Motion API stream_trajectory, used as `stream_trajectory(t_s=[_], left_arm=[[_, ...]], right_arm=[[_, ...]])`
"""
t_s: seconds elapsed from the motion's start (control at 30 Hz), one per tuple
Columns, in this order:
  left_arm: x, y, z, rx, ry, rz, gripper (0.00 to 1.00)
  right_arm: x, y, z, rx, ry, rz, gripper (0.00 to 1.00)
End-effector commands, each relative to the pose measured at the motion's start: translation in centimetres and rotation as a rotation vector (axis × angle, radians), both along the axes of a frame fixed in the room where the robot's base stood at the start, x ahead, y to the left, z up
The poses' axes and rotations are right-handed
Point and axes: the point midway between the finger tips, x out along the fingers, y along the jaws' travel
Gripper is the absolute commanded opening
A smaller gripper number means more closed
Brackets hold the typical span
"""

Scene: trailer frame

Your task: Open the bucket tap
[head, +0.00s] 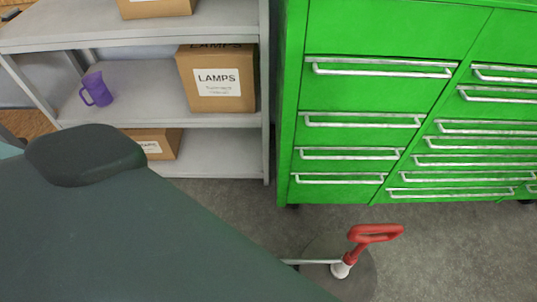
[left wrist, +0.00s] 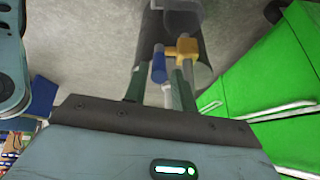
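In the left wrist view, a tap-like fitting with a yellow part (left wrist: 183,50) and a blue part (left wrist: 158,66) stands in front of a dark grey rounded body (left wrist: 200,72). I cannot tell for certain whether that body is the bucket. My left gripper (left wrist: 160,84) has its two dark fingers apart, on either side of the blue part in the picture. I cannot tell whether either finger touches it. A pale thin rod shows between the fingers. The head view does not show my left gripper's fingers or the tap clearly. My right gripper is in neither view.
A green drawer cabinet (head: 400,88) stands at the right. Grey shelves (head: 215,155) at the left hold a LAMPS box (head: 240,102) and a purple jug (head: 97,90). A red handle (head: 375,233) on a white base stands low at the bottom. Bare grey floor lies between.

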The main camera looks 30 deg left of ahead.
Motion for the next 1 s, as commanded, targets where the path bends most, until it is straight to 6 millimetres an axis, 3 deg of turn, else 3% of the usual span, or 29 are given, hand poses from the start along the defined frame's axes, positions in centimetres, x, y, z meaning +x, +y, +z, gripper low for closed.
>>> stream_trajectory(t_s=[0.23,1.0], left_arm=[[-0.6,1.1,2.1,0.001,-0.002,0.000,0.27],[-0.7,1.1,2.2,0.001,-0.001,0.000,0.27]], right_arm=[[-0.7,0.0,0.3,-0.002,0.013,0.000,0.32],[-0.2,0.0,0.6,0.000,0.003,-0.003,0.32]])
